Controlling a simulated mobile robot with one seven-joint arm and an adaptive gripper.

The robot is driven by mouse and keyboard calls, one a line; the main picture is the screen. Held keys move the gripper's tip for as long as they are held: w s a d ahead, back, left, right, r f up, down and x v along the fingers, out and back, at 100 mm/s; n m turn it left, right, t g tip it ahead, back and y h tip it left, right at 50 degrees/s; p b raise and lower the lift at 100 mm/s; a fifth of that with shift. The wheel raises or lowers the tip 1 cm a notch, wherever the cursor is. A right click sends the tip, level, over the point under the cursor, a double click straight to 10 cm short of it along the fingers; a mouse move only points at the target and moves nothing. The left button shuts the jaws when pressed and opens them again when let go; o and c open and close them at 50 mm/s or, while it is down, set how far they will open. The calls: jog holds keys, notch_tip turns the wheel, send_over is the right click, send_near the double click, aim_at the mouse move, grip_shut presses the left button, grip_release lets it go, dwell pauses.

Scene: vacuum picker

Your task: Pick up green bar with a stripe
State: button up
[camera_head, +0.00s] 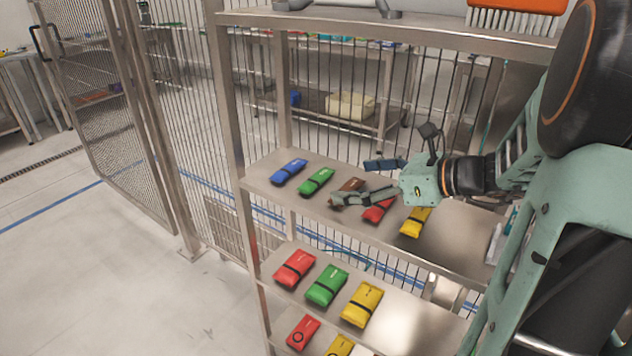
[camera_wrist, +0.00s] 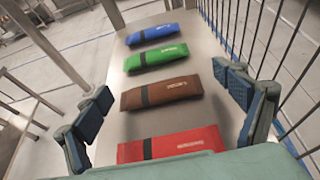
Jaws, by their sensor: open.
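A green bar with a black stripe (camera_head: 316,181) lies flat on the upper shelf, between a blue bar (camera_head: 288,172) and a brown bar (camera_head: 348,187). The green bar also shows in the wrist view (camera_wrist: 157,56), beyond the brown bar (camera_wrist: 162,90). A second green bar with a dark stripe (camera_head: 327,286) lies on the shelf below. My gripper (camera_head: 357,182) is open and empty above the upper shelf, around the brown and red bars. In the wrist view its fingers (camera_wrist: 163,92) stand wide apart, either side of the row. The gripper partly hides the brown bar in the head view.
A red bar (camera_head: 378,210) and a yellow bar (camera_head: 415,222) share the upper shelf (camera_head: 262,182). Red (camera_head: 295,268) and yellow (camera_head: 362,304) bars flank the lower green one. A shelf post (camera_head: 236,150) stands at left; wire mesh runs behind the shelves.

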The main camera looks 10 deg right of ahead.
aim_at(323, 179)
jog(key=x, duration=0.1)
jog(key=b+x, duration=0.1)
jog(key=x, duration=0.2)
jog(key=shift+s+a+r+b, duration=0.1)
jog(key=shift+a+r+b, duration=0.15)
jog(key=shift+a, duration=0.25)
jog(key=shift+w+a+f, duration=0.15)
jog(key=shift+w+a, duration=0.2)
jog(key=shift+w, duration=0.1)
jog(key=c, duration=1.2)
